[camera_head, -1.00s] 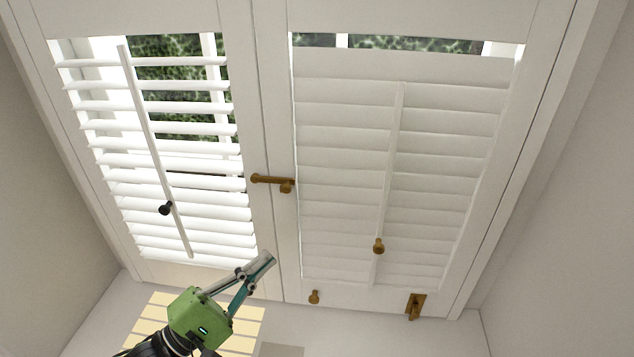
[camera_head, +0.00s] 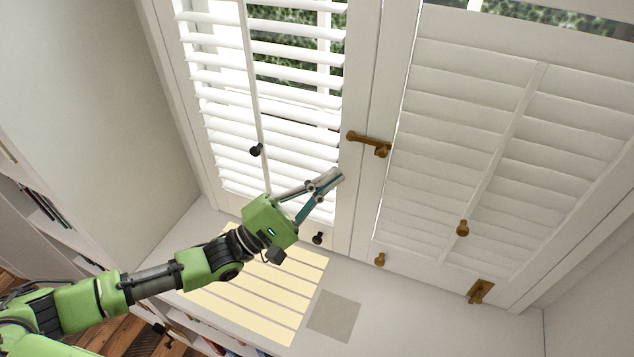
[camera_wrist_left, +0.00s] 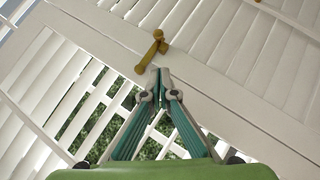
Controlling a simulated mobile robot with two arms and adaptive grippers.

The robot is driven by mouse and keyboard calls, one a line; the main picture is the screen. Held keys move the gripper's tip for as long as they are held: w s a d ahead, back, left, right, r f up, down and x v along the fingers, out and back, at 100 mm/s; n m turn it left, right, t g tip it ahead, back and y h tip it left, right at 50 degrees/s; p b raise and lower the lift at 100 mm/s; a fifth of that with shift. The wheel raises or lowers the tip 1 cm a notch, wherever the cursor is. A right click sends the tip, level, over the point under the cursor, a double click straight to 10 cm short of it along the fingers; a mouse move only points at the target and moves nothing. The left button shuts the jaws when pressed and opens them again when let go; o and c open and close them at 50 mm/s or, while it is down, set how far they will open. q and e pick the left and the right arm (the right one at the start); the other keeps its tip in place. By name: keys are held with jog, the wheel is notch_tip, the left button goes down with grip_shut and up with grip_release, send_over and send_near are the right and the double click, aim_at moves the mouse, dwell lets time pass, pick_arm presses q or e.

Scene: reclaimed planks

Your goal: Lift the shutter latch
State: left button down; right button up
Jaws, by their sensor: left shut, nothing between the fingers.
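The brass shutter latch (camera_head: 369,143) lies across the meeting stiles of the two white shutter panels, its bar close to level with a knob at its right end. In the left wrist view the latch (camera_wrist_left: 151,52) is just beyond the fingertips. My left gripper (camera_head: 335,177) is shut and empty, below and to the left of the latch. A gap shows between the fingertips (camera_wrist_left: 160,72) and the latch in the wrist view. The left shutter panel (camera_head: 357,190) has open louvres; the right panel (camera_head: 398,180) has closed ones. My right gripper is out of view.
A dark knob (camera_head: 256,150) sits on the left tilt rod, and another dark knob (camera_head: 318,238) is low on the left panel. Brass knobs (camera_head: 462,228) (camera_head: 380,259) and a brass fitting (camera_head: 481,291) are on the right panel. A grey square (camera_head: 335,316) lies on the sill.

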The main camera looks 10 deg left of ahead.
aim_at(383, 146)
pick_arm(q)
jog(key=d+r+p, duration=0.1)
jog(key=w+d+r+p, duration=0.1)
jog(key=d, duration=0.1)
jog(key=d+r+p, duration=0.1)
jog(key=d, duration=0.1)
jog(key=shift+w+r, duration=0.3)
jog(key=shift+r, duration=0.05)
jog(key=shift+d, duration=0.4)
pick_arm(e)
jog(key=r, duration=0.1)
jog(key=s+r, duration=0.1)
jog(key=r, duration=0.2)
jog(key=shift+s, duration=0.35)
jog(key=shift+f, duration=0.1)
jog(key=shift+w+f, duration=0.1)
